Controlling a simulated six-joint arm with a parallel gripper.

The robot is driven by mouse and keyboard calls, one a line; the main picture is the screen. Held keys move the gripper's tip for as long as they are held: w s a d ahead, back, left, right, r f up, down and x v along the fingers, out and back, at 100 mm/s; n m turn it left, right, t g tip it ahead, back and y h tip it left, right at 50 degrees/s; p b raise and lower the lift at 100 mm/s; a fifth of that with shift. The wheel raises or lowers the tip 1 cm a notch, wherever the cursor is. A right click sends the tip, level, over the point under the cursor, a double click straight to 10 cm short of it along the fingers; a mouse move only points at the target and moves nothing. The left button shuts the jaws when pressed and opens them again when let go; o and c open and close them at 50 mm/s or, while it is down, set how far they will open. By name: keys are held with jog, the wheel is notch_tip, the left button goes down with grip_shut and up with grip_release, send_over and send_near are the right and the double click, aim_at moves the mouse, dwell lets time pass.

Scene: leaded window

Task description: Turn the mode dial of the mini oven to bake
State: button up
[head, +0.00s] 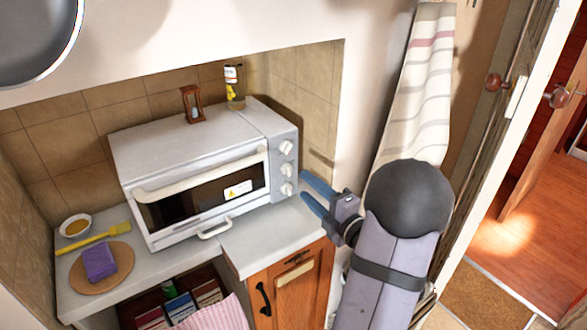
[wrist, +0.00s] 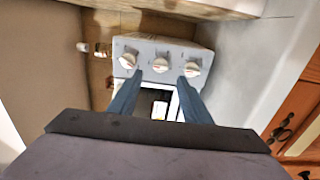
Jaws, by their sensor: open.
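The white mini oven (head: 190,160) stands on the counter in the niche, its door closed. Three round dials sit in a column on its right front panel: the top dial (head: 286,147), middle dial (head: 287,169) and bottom dial (head: 287,189). In the wrist view they form a row, with the middle dial (wrist: 161,64) framed between my fingertips. Labels are too small to read, so I cannot tell which is the mode dial. My gripper (head: 303,184) is open and empty, its blue fingers pointing at the panel, apparently just short of the dials. The wrist view shows both fingers (wrist: 160,78).
An hourglass (head: 192,104) and a yellow-labelled bottle (head: 234,86) stand on the oven. A purple block (head: 100,262) on a round board, a yellow brush and a bowl (head: 76,226) lie left. A towel (head: 415,90) hangs right; the counter before the dials is clear.

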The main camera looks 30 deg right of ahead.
aim_at(290, 172)
jog(key=shift+w+p, duration=1.3)
jog(key=shift+w, duration=2.35)
jog(key=c, duration=1)
jog(key=shift+c, duration=0.2)
